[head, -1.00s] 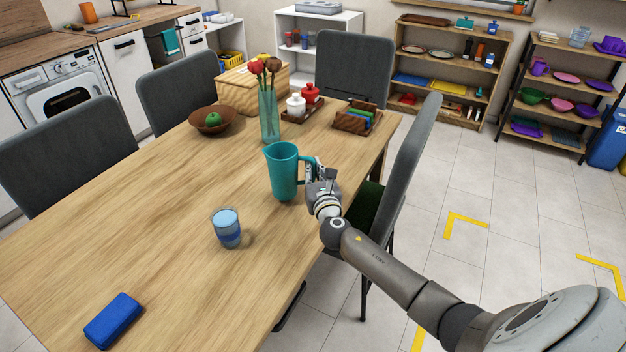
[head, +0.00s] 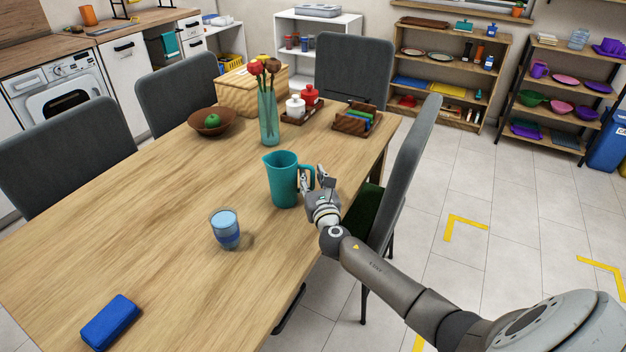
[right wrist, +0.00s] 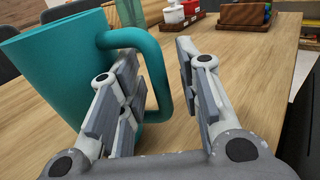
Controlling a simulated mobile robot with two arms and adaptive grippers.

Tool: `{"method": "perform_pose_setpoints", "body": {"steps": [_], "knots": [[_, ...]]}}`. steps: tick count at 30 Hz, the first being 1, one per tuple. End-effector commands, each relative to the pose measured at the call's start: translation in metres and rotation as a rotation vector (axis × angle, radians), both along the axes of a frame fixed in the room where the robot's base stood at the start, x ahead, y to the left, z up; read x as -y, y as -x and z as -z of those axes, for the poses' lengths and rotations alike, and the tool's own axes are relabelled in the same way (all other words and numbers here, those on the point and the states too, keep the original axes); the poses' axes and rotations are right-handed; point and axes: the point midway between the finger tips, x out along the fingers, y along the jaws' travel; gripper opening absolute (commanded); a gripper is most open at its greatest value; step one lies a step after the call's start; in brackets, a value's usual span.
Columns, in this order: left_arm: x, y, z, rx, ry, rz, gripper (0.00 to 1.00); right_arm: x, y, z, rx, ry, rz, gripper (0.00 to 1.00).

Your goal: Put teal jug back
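The teal jug (head: 283,182) stands upright on the wooden table (head: 150,215), near its right edge, with its handle facing right. My right gripper (head: 313,177) is at the handle, with its fingers spread. In the right wrist view the jug (right wrist: 55,75) fills the left side. There the outer bar of the handle lies between the open fingers of my right gripper (right wrist: 160,65), with a gap to the right finger. The left finger overlaps the handle opening; whether it touches the handle I cannot tell. My left gripper is not in view.
A blue-banded glass (head: 226,232) stands left of and nearer than the jug. A vase with flowers (head: 268,115) stands behind it. A wooden caddy (head: 352,125) is farther right. A blue case (head: 111,322) lies at front left. A chair (head: 412,165) stands close beside my right arm.

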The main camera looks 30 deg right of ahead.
Motion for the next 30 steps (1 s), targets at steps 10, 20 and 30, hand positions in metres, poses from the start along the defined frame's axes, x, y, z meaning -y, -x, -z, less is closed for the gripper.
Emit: {"method": "perform_pose_setpoints", "body": {"steps": [10,20,30], "knots": [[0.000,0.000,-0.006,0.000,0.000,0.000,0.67,-0.011,0.031,-0.002,-0.002,-0.001,-0.003,0.32],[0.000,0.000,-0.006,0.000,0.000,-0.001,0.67,-0.031,0.091,-0.001,-0.001,0.000,-0.001,0.32],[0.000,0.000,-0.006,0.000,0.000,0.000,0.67,-0.038,0.114,-0.002,0.001,0.000,0.000,0.32]]}}
